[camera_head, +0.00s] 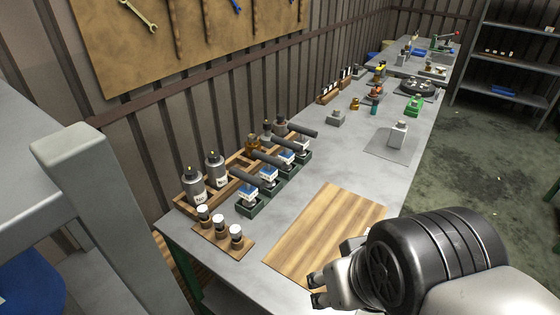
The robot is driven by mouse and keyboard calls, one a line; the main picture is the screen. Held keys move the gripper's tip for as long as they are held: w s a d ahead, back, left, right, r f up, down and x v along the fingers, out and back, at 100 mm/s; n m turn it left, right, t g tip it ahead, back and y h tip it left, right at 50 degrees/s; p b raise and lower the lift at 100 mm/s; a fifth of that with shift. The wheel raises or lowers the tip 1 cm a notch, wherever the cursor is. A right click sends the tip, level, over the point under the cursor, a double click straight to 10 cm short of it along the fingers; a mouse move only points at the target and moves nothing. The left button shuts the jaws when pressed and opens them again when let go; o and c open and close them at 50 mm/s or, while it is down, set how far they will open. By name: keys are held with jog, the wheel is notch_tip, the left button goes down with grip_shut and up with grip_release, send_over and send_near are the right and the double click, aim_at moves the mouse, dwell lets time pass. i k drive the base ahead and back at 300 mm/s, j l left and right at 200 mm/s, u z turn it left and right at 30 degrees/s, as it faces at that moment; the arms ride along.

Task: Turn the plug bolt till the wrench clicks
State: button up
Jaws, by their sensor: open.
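My gripper (315,290) is at the bottom of the head view, over the near edge of the workbench (285,195). It is open, and nothing shows between its fingers. It is beside the lower right part of a striped wooden board (330,232). I cannot make out the plug bolt in this view. A pale wrench (140,15) hangs on the tan wall board at upper left. I cannot tell whether it is the wrench of the task.
A wooden rack with grey bottles (194,186) stands on the bench's left side. Before it is a small tray of white-capped jars (236,236). Several green holders with dark cylinders (250,207) stand beside them. A pale block (398,135) sits on a grey mat farther back.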

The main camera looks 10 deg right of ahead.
aim_at(268, 173)
jog(key=k+l, duration=0.1)
jog(key=l, duration=0.2)
jog(key=l+u, duration=0.1)
jog(key=l, duration=0.2)
jog(key=k+l, duration=0.15)
jog(key=l, duration=0.15)
jog(key=i+l+u, duration=0.25)
jog(key=i+l, duration=0.25)
jog(key=l, duration=0.25)
jog(key=i+l+u, duration=0.15)
jog(key=l, duration=0.25)
jog(key=i+l+u, duration=0.1)
jog(key=i+l, duration=0.15)
jog(key=l, duration=0.2)
jog(key=i, duration=0.15)
